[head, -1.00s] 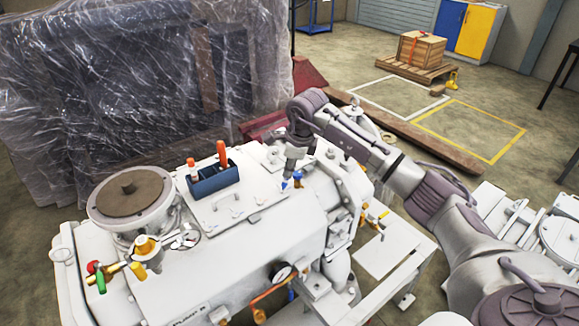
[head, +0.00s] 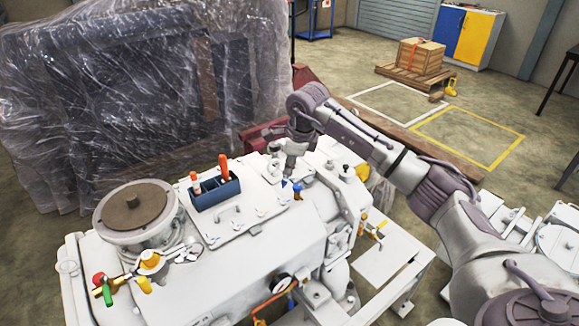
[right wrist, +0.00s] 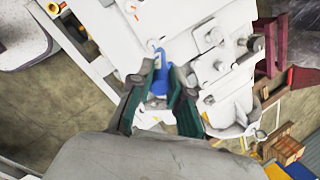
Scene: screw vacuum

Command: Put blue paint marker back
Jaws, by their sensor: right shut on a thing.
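The blue paint marker (right wrist: 160,76) is between the fingers of my right gripper (right wrist: 158,98) in the right wrist view. That gripper (head: 287,178) is shut on it above the right part of the white pump's top. In the head view the marker shows only as a small blue bit at the fingertips. A dark blue open holder (head: 216,196) sits on the pump's top plate, to the left of the gripper. An orange-and-white marker (head: 195,182) and an orange-handled item (head: 223,168) stand in it. My left gripper is out of view.
The white pump (head: 250,262) has handles, small fittings, a gauge and valves on it. A round brown-topped port (head: 131,207) stands left of the holder. A plastic-wrapped load (head: 130,90) is behind. A wooden crate (head: 420,56) on a pallet is far back.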

